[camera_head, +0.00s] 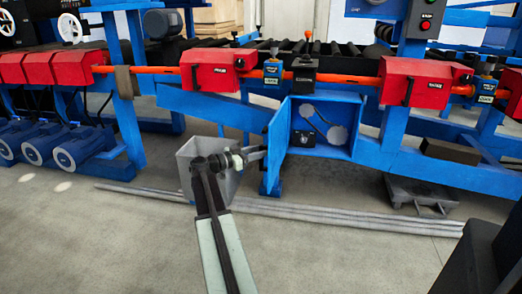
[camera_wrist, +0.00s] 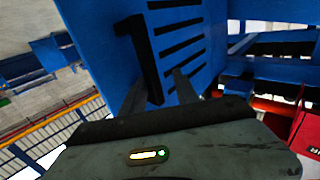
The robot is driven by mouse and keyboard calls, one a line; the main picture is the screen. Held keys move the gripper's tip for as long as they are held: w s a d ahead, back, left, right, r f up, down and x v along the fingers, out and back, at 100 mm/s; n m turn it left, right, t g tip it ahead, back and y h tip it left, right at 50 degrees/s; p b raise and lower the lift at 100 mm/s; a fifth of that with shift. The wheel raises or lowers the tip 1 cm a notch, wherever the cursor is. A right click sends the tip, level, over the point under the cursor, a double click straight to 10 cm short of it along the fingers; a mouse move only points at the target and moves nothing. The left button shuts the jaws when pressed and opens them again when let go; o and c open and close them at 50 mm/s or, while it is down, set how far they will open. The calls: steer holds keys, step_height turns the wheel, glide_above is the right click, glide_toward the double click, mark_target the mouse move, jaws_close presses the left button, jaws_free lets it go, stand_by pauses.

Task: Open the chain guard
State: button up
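The chain guard is a blue box (camera_head: 340,113) on the machine's front, with round sprockets and a chain showing inside. Its blue door (camera_head: 277,145) stands swung outward on the box's left side. In the wrist view the door's outer face (camera_wrist: 205,50) fills the upper middle, with black louvre slots and a black bar handle (camera_wrist: 143,55). My gripper (camera_head: 262,153) is at the door's outer side. In the wrist view my gripper's fingers (camera_wrist: 160,92) are apart, with the lower part of the handle between them. I cannot tell whether either finger touches it.
A grey open bin (camera_head: 185,172) stands on the floor behind my arm. Long grey bars (camera_head: 330,217) lie along the floor below the guard. Red covers (camera_head: 215,70) line the orange rail above. A low dark stand (camera_head: 422,192) is at right. The front floor is clear.

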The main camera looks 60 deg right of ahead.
steer(key=v, duration=0.7)
steer(key=shift+w+a, duration=0.2)
steer(key=shift+a, duration=0.15)
